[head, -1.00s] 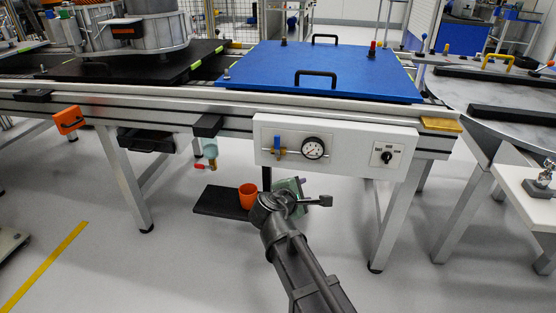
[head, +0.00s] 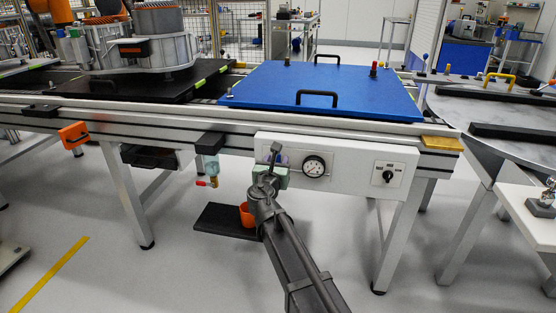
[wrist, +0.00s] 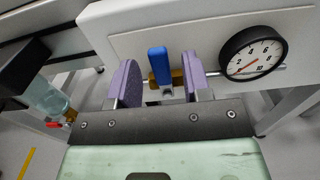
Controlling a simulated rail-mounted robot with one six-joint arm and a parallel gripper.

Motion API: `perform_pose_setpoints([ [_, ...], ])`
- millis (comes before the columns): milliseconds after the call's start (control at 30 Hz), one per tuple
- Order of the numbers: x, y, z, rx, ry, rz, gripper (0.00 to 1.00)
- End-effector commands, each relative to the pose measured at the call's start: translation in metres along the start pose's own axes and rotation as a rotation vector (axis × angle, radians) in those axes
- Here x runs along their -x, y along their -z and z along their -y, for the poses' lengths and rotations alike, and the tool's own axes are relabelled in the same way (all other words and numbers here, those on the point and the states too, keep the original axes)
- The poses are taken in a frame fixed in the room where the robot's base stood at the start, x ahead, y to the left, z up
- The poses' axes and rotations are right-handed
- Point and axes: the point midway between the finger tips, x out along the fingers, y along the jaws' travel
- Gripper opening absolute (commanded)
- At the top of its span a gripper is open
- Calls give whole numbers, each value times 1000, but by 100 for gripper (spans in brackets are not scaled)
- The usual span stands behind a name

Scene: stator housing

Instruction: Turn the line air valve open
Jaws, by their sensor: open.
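The line air valve (wrist: 159,64) has a blue upright handle on a brass body, set on a thin pipe in front of the white panel. It shows in the wrist view between the two purple finger pads of my gripper (wrist: 160,82). The fingers are open, one on each side of the handle, with a gap visible on both sides. In the head view my gripper (head: 272,160) is in front of the panel's left part and hides the valve. A round pressure gauge (wrist: 253,53) is just right of the valve; it also shows in the head view (head: 314,166).
The white panel (head: 350,165) also carries a black rotary switch (head: 388,174). A filter bowl with a red lever (head: 209,172) hangs to the left. An orange cup (head: 247,214) stands on a black shelf (head: 218,221) below. A blue plate (head: 330,87) lies above.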

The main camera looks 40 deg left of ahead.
Motion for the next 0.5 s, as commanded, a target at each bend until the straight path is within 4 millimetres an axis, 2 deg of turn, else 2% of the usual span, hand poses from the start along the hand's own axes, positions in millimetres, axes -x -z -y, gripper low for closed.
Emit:
perform_pose_setpoints([
  [33, -11, 0, -1, 0, 0, 0, 45],
  [100, -19, 0, -1, 0, 0, 0, 45],
  [367, -21, 0, 0, -1, 0, 0, 45],
  [500, -21, 0, 0, -1, 0, 0, 23],
])
